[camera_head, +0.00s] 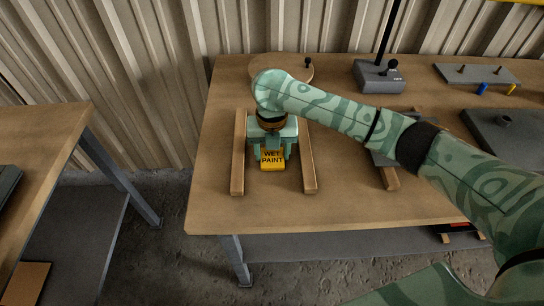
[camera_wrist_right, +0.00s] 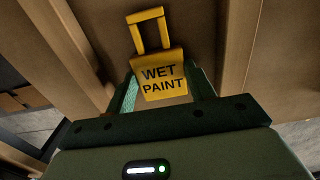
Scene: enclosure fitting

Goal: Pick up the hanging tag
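The hanging tag (camera_head: 272,160) is a yellow piece lettered "WET PAINT", low over the wooden table between two wooden rails. In the right wrist view the tag (camera_wrist_right: 162,80) shows a square loop at its far end; this loop is hidden in the head view. My right gripper (camera_head: 273,153) points down at the tag. Its fingers (camera_wrist_right: 161,75) stand apart, one on each side of the tag, with a small gap visible beside the tag's near end. Whether the fingertips touch its edges is hard to tell. My left gripper is out of view.
Wooden rails (camera_head: 239,155) and (camera_head: 309,160) flank the tag closely. A round wooden board (camera_head: 290,66) lies behind. A grey joystick box (camera_head: 378,76) and a grey plate with pegs (camera_head: 477,73) stand at the back right. The table front is clear.

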